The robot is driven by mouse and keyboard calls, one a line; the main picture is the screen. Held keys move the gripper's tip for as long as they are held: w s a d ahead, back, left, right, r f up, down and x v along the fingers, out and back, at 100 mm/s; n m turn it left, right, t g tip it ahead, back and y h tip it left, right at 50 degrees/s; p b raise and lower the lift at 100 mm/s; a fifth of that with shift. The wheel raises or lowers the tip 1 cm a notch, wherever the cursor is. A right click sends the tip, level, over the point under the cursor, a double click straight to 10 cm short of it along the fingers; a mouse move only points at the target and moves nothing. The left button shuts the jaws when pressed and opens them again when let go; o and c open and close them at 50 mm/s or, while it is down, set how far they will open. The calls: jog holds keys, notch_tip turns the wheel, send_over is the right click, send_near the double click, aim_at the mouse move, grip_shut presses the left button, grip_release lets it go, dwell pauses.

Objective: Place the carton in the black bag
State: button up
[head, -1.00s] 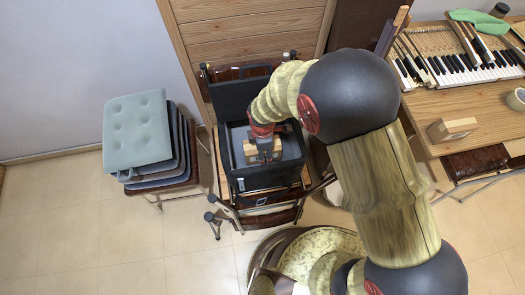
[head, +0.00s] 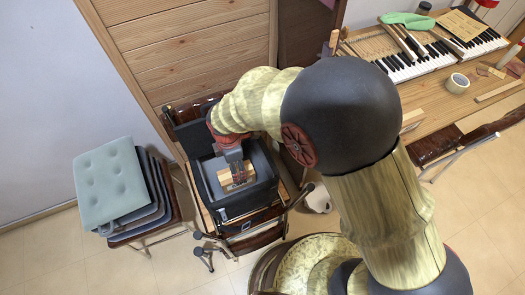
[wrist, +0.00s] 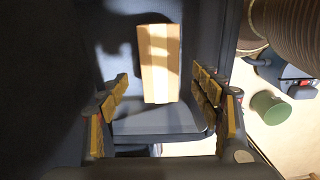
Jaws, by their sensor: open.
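A tan carton (head: 226,184) with a paler lengthwise strip lies inside the open black bag (head: 247,203), on its grey floor. It also shows in the wrist view (wrist: 160,63), whole and lying flat near the bag's dark walls. My gripper (head: 238,178) is over the bag, pointing down at the carton and partly covering it in the head view. In the wrist view my gripper (wrist: 163,105) is open, its yellow-padded fingers well apart on either side, with the carton beyond them and nothing held.
The bag sits on a chair by the wooden panelling (head: 190,45). A stool stack with a pale green cushion (head: 110,183) stands to its left. The desk (head: 440,112) at right carries piano keys (head: 420,65) and a tape roll (head: 457,83). A green bin (wrist: 270,107) stands on the floor.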

jog(key=w+d+r+m+t+y, duration=0.1)
jog(key=w+d+r+m+t, duration=0.2)
jog(key=d+r+m, duration=1.2)
jog(key=s+d+r+m+t, duration=0.1)
jog(key=s+d+r+m, duration=0.3)
jog(key=d+r, duration=0.4)
jog(key=s+d+r+m+t+h, duration=0.1)
jog(key=s+d+r+m, duration=0.3)
jog(key=s+d+r, duration=0.3)
jog(key=shift+s+d+r+m+t, duration=0.3)
jog(key=shift+d+r+m, duration=0.15)
jog(key=shift+d, duration=0.75)
